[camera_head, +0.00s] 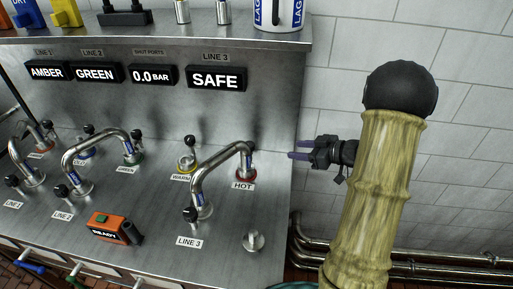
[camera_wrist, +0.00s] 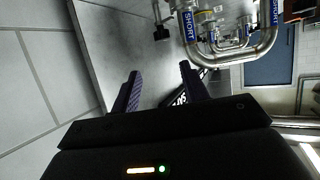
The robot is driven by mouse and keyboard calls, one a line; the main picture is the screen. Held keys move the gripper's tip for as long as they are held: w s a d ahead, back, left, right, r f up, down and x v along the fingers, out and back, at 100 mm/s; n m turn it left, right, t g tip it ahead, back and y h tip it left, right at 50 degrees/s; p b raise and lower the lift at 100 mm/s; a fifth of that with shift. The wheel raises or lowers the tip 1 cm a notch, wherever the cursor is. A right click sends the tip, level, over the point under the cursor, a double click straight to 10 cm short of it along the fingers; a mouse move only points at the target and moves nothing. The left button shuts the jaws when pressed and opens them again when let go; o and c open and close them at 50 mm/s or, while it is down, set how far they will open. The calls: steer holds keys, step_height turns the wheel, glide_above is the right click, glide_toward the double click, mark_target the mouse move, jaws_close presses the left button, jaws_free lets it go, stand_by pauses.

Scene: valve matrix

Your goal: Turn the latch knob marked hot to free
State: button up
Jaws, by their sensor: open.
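The hot latch knob (camera_head: 250,146) is a small dark knob at the right end of the bench. It sits above a red base (camera_head: 246,174) with a HOT label (camera_head: 243,186) in front. A bent steel pipe (camera_head: 215,167) runs from this post to the LINE 3 post and partly hides the knob's fitting. My gripper (camera_head: 291,149) is open and empty, its purple fingers pointing left, just right of the knob and apart from it. In the wrist view my gripper (camera_wrist: 158,72) shows a dark knob-like part (camera_wrist: 162,33) beyond the fingertips; I cannot tell which post it is.
A WARM post (camera_head: 187,160) stands left of HOT, with the LINE 3 knob (camera_head: 190,214) in front. A round steel knob (camera_head: 253,241) is near the front right. The sign (camera_head: 215,78) reads SAFE. An orange READY box (camera_head: 115,228) sits front left. Tiled wall lies right.

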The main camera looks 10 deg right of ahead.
steer(key=shift+s, duration=0.1)
steer(key=p+x, duration=0.1)
steer(key=x, duration=1.6)
steer(key=shift+a, duration=0.3)
steer(key=c, duration=0.7)
